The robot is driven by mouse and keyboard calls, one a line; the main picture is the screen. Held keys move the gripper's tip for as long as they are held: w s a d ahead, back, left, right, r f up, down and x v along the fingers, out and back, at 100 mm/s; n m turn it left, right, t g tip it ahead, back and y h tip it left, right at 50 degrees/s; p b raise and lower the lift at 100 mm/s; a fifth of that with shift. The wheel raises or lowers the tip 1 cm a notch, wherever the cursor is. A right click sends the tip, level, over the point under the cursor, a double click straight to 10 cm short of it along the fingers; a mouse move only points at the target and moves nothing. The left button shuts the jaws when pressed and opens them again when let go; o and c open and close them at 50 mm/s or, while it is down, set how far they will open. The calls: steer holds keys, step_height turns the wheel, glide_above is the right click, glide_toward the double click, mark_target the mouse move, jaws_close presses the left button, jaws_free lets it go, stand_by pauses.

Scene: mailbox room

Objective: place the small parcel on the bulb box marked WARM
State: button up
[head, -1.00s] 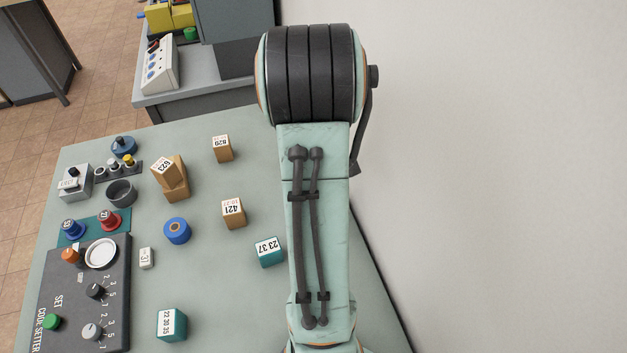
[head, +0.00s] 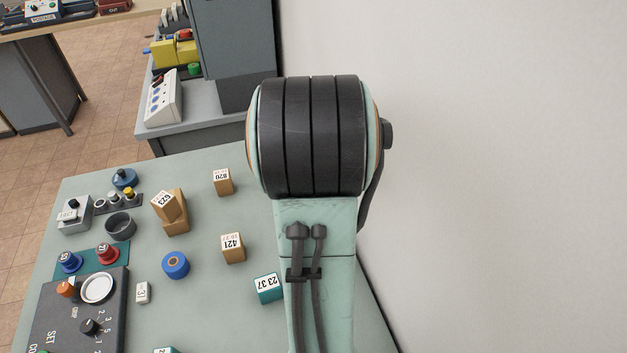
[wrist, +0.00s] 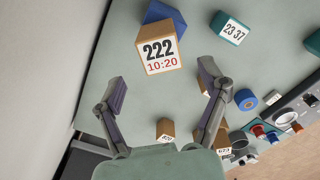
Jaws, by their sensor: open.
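No lettering reading WARM is legible in either view. My gripper (wrist: 162,78) shows in the wrist view, open and empty, its fingers spread over the bench. A tan box marked 222 10:20 (wrist: 160,50) stands just beyond the fingertips, apart from them. A blue block (wrist: 161,15) shows behind it; whether the two touch or are stacked I cannot tell. Other tan boxes are marked 820 (head: 223,182) and 421 (head: 233,248). A tan box marked 623 (head: 164,205) sits turned on top of another tan box (head: 177,226). My arm hides part of the bench in the head view.
A teal box marked 23 37 (head: 268,288) stands near my arm. A blue ring-shaped roll (head: 176,265), a dark cup (head: 120,225) and a control panel (head: 82,318) are at left. A plain wall (head: 500,180) bounds the right side.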

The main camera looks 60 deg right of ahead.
step_height(320, 180, up, 6)
steer(key=w+a+r, duration=0.1)
steer(key=w+a, duration=0.1)
steer(key=a, duration=0.7)
steer(key=w+a+r, duration=0.1)
steer(key=w+a, duration=0.1)
steer(key=a, duration=0.7)
steer(key=s+a+f, duration=0.1)
steer(key=s+a, duration=0.3)
steer(key=a, duration=0.2)
steer(key=s+a+f+n, duration=0.1)
steer(key=s+a+f, duration=0.1)
steer(key=s+a, duration=0.2)
steer(key=a, duration=0.3)
steer(key=shift+s+a+f+y, duration=0.15)
steer(key=shift+s+a+y, duration=0.05)
steer(key=shift+y, duration=0.2)
